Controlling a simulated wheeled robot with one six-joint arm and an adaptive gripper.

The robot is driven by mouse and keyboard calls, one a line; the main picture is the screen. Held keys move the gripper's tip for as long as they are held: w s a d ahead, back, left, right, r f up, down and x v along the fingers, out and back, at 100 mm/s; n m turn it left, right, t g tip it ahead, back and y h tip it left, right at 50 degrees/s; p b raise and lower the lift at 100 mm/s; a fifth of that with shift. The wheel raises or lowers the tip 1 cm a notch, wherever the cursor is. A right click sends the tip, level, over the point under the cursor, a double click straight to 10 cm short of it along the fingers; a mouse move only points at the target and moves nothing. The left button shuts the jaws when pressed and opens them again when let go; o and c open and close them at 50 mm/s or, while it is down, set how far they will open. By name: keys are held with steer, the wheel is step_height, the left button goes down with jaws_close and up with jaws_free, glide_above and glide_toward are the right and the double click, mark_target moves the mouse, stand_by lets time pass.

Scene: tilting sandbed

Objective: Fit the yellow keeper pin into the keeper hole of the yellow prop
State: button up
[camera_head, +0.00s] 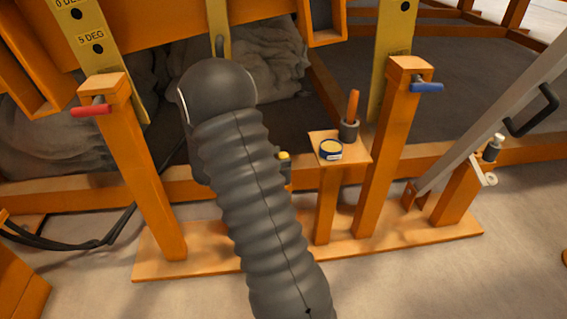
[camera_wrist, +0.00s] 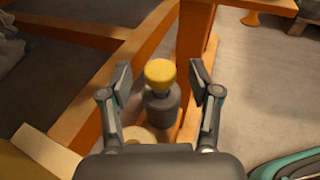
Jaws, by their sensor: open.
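A yellow-capped pin with a dark grey body below it stands upright between my open fingers in the wrist view (camera_wrist: 160,72); its yellow top (camera_head: 285,158) shows just right of my arm in the head view. My gripper (camera_wrist: 160,82) is open, one finger on each side of the pin, with a visible gap on both sides. Yellow bars rise at the left (camera_head: 92,40), behind my arm (camera_head: 219,35) and at the right (camera_head: 393,50). I cannot tell which is the yellow prop; no keeper hole is clearly identifiable.
Orange posts with a red handle (camera_head: 92,110) and a blue handle (camera_head: 426,87) stand either side. A small shelf (camera_head: 355,152) holds a round tin (camera_head: 330,149) and an orange-handled tool (camera_head: 353,104). A grey strut (camera_head: 480,125) leans at the right.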

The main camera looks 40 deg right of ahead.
steer(key=shift+x, duration=0.95)
jaws_close()
